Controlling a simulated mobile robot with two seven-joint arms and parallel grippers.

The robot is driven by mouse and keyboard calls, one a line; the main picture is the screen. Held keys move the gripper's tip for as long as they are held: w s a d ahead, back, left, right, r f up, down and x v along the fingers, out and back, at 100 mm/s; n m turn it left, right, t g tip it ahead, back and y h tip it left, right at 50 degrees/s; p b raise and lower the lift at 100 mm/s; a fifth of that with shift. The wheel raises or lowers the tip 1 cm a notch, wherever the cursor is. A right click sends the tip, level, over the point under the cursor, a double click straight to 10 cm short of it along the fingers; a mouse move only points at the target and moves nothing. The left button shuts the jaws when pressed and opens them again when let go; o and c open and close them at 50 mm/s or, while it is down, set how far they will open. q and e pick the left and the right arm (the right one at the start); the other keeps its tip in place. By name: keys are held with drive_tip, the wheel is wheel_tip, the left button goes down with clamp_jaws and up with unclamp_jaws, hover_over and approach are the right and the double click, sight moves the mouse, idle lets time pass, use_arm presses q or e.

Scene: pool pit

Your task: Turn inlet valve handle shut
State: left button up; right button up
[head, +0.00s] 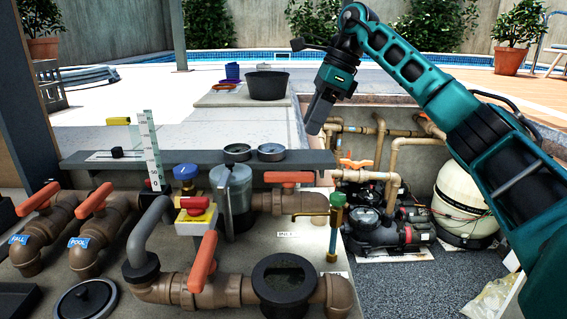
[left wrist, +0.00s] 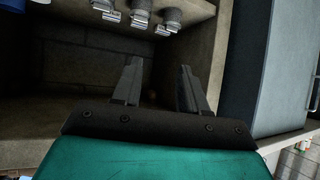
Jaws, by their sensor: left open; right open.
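An orange valve handle (head: 288,177) lies level, along a brown pipe right of the clear strainer pot. A small white label (head: 288,234) sits below that pipe; its text is too small to read surely, so I cannot confirm this is the inlet valve. Another orange handle (head: 202,262) stands tilted upright on the lower brown pipe. My right gripper (head: 318,118) hangs above and behind the level handle, apart from it, pointing down, open and empty. My left gripper (left wrist: 160,72) is open and empty in the left wrist view, facing a dark shelf recess; the head view does not show it.
Two orange handles with blue tags, FALL (head: 35,200) and POOL (head: 95,201), are at left. A black pump (head: 385,215) and white tank (head: 468,205) stand in the pit.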

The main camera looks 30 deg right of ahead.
sight(289, 173)
drive_tip(key=b+x, duration=0.1)
drive_tip(key=x, duration=1.1)
drive_tip(key=shift+c, duration=0.3)
clamp_jaws()
